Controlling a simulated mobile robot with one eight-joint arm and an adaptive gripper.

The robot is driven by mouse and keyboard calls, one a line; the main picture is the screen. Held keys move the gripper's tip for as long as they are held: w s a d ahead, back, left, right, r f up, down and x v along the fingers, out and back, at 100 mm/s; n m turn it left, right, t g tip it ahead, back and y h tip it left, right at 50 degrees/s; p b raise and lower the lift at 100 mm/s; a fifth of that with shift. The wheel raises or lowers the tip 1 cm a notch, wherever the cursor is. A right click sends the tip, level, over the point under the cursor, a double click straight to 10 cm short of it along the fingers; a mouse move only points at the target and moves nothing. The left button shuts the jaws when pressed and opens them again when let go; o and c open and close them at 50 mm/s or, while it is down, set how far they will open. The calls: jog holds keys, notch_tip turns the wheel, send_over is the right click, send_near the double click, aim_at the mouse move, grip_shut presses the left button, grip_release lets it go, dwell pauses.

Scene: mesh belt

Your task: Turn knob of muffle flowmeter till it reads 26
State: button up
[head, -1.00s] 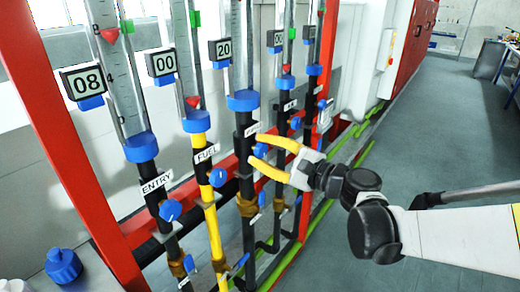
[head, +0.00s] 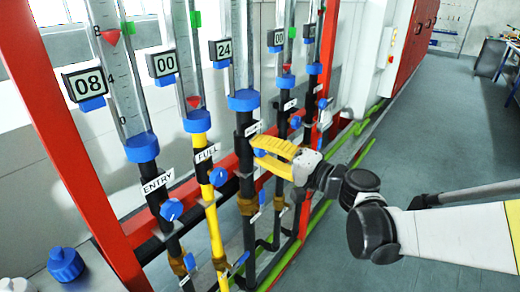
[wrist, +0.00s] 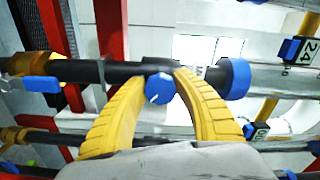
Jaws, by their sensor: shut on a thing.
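The third flowmeter from the left has a black pipe, a blue collar (head: 243,100) and a readout (head: 224,48) showing 24. Its label is mostly hidden behind my gripper, so I cannot read its name. The readout 24 (wrist: 301,50) also shows in the wrist view. My gripper (head: 256,148) has yellow fingers at this pipe. In the wrist view the small blue knob (wrist: 159,89) with a white pointer mark sits between the fingertips, and my gripper is shut on it.
To the left stand the ENTRY flowmeter (head: 141,148), reading 08, and the FUEL flowmeter (head: 196,120), reading 00. More flowmeters stand close on the right. A red frame post (head: 62,130) is at the left. The floor (head: 440,130) at the right is clear.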

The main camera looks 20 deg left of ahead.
jog(key=shift+n, duration=0.4)
jog(key=o, duration=1.2)
jog(key=shift+c, duration=0.2)
jog(key=v, duration=1.2)
